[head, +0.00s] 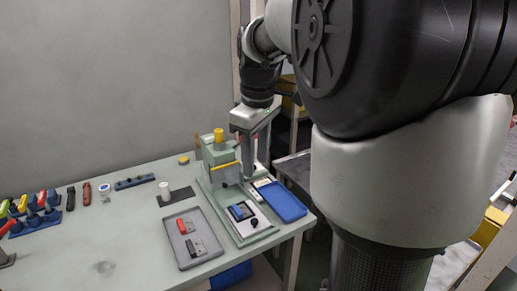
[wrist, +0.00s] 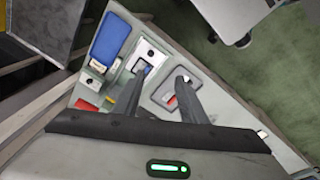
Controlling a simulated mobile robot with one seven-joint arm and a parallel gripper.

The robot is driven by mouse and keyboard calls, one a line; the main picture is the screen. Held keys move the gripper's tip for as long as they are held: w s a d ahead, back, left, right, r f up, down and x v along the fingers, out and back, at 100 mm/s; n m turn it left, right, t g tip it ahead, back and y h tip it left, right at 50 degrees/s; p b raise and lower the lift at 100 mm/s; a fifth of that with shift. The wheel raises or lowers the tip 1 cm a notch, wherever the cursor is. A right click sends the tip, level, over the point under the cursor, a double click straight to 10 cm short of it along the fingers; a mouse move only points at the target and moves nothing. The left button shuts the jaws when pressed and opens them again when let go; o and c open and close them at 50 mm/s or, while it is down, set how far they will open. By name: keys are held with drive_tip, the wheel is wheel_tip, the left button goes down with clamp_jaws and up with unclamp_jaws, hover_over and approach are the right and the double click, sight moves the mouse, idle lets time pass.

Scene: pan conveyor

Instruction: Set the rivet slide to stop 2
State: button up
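A grey-green press (head: 219,160) with a yellow knob on top stands on a base plate at the table's right end. A pale plate on its front carries a blue piece (head: 238,211) and a black knob (head: 254,222); the plate and blue piece (wrist: 147,70) also show in the wrist view. This may be the rivet slide; I cannot read any stop marks. My gripper (head: 249,174) points down beside the press, on its right. In the wrist view my gripper (wrist: 160,77) has its two dark fingers apart, with nothing seen held between them.
A blue tray (head: 287,203) lies right of the base plate. A grey tray (head: 178,255) with a red-handled piece (head: 184,226) lies to its left. A white cylinder (head: 165,190), a blue bar (head: 134,182) and coloured-handled tools (head: 43,200) stand further left. The front middle of the table is clear.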

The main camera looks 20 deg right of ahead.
drive_tip(key=shift+s+a+r+m, duration=0.2)
drive_tip(key=shift+s+r+m, duration=0.1)
drive_tip(key=shift+s+r, duration=0.2)
